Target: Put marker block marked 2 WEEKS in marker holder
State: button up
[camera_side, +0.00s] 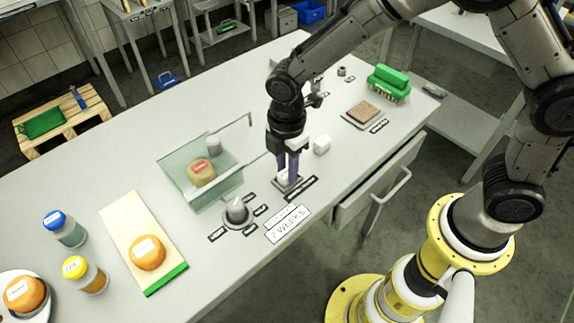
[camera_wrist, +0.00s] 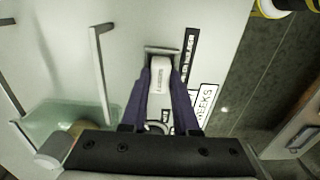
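My gripper (camera_side: 287,175) points down at the middle of the table, its dark purple fingers closed on the two sides of a white marker block (camera_side: 284,177). In the wrist view the block (camera_wrist: 160,76) sits between the fingertips (camera_wrist: 161,82); its small lettering is too blurred to read surely. The block is at the grey marker holder (camera_wrist: 163,49), whose rim shows just beyond it. The holder (camera_side: 292,188) also shows under the fingers in the side view. I cannot tell whether the block rests on its floor.
A "2 WEEKS" sign (camera_side: 287,224) lies in front of the holder. A dial (camera_side: 237,212) and a glass-sided case (camera_side: 180,172) with a cheese wheel (camera_side: 201,173) stand left. A green brush (camera_side: 389,84) is at back right. An open drawer (camera_side: 370,195) juts from the front edge.

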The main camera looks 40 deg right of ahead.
jog(key=o, duration=0.4)
notch_tip(320, 180, up, 13)
jog(key=shift+f, duration=0.2)
dwell(0.3)
jog(key=s+d+r+m+t, duration=0.3)
jog(key=s+d+r+m, duration=0.55)
jog(key=d, duration=0.25)
jog(key=s+d+f+m+t, duration=0.1)
jog(key=s+d+m+t, duration=0.1)
jog(key=s+d+m, duration=0.4)
jog(key=s+m, duration=0.3)
jog(key=s, duration=0.1)
jog(key=shift+s+d+f+t, duration=0.2)
jog(key=shift+d+f+t, duration=0.05)
jog(key=shift+f+t, duration=0.1)
jog(key=shift+m, duration=0.25)
